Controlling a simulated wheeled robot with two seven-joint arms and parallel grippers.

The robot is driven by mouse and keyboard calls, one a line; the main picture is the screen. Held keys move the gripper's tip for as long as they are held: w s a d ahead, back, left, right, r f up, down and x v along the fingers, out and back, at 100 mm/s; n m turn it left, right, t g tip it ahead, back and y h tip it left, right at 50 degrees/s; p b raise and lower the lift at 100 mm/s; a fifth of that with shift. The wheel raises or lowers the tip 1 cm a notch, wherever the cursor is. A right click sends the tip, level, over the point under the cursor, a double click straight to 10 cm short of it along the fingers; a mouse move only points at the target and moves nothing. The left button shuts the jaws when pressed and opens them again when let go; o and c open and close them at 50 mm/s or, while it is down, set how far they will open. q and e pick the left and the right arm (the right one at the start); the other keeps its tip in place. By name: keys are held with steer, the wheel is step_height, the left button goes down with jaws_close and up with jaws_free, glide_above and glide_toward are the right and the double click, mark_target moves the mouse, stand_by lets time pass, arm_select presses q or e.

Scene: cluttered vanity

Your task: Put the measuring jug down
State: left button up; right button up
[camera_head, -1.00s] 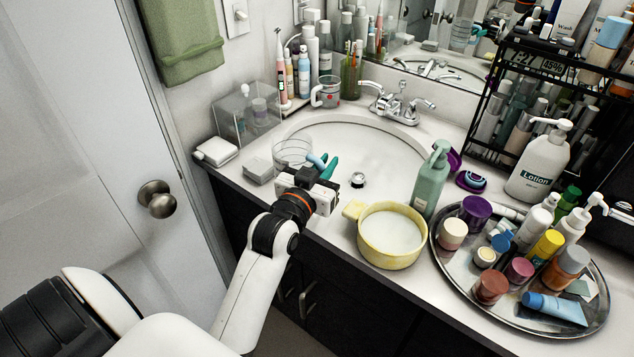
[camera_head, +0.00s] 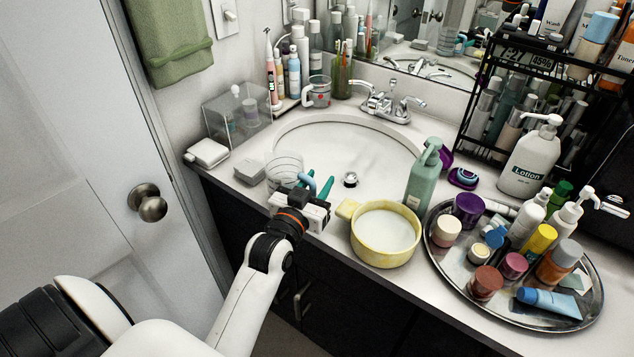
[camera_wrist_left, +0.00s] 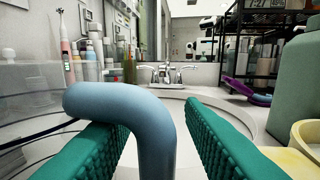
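The measuring jug (camera_head: 284,169) is clear with dark markings and a blue handle (camera_head: 307,181). It stands upright at the front left of the sink and appears to rest on the counter edge; its base is partly hidden by my gripper. My left gripper (camera_head: 319,186) has green fingers, spread apart on either side of the handle. In the left wrist view the blue handle (camera_wrist_left: 150,115) rises between the fingers, close to the left one, with a clear gap to the right one. The jug's clear wall (camera_wrist_left: 45,115) fills the left side there. My right gripper is not in view.
A yellow pan (camera_head: 385,240) and green pump bottle (camera_head: 423,177) stand right of the gripper. A round tray (camera_head: 440,264) with several bottles lies farther right. A soap box (camera_head: 250,171) and clear case (camera_head: 237,117) are left of the sink (camera_head: 345,140), whose basin looks clear.

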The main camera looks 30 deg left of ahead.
arm_select(q)
steer(key=shift+s+r, duration=0.15)
steer(key=s+d+b, duration=0.1)
steer(key=s, duration=1)
steer(key=shift+s+d, duration=0.15)
steer(key=shift+s, duration=0.2)
